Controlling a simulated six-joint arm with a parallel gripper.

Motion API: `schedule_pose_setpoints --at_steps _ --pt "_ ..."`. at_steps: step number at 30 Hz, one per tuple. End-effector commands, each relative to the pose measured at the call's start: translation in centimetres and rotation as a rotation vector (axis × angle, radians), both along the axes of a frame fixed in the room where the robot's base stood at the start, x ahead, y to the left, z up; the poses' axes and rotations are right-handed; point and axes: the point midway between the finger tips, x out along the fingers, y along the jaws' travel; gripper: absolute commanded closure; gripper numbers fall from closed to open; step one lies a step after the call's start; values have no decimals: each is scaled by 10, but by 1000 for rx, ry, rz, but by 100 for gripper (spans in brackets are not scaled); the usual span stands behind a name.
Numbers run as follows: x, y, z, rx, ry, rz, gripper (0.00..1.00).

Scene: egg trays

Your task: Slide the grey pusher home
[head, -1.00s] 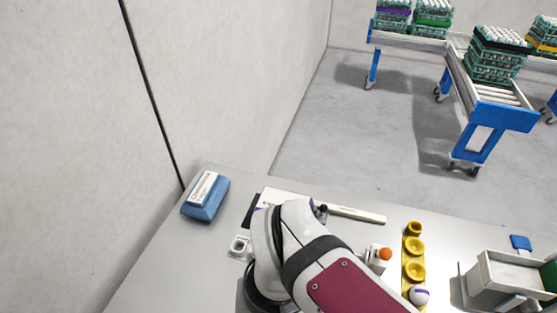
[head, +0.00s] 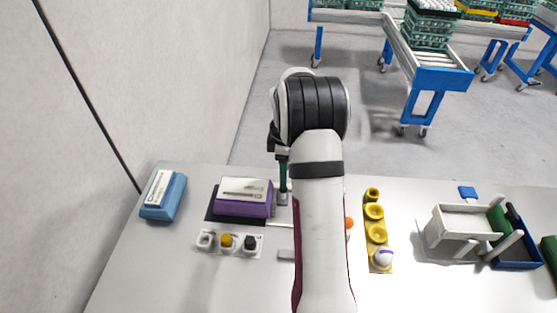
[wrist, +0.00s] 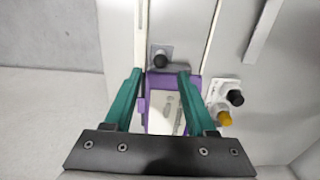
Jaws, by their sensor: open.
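The grey pusher (wrist: 160,57), a small grey block with a black knob, sits in a pale channel in the wrist view, just beyond the end of a purple box. In the head view, a small grey piece that looks like the pusher (head: 282,198) shows at the purple box's right end. The purple box (head: 257,208) has a white label on top and also shows in the wrist view (wrist: 151,82). My gripper (wrist: 158,73) is open, its green fingers apart over the box's two sides, tips near the pusher. The head view shows one green finger (head: 283,176); my arm hides much of the channel.
A blue box (head: 176,198) stands at the left. A white plate with yellow and black knobs (head: 228,242) lies in front of the purple box. A yellow strip of cups (head: 370,225), a grey bin (head: 440,238) and a blue tray (head: 518,263) stand right. The front left is clear.

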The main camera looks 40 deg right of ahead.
Motion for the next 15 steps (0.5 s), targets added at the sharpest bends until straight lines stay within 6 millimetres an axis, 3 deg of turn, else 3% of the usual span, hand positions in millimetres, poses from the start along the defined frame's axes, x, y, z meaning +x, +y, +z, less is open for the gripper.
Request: schedule_pose_setpoints --at_steps 15 --pt "0 1 -68 2 1 -1 44"
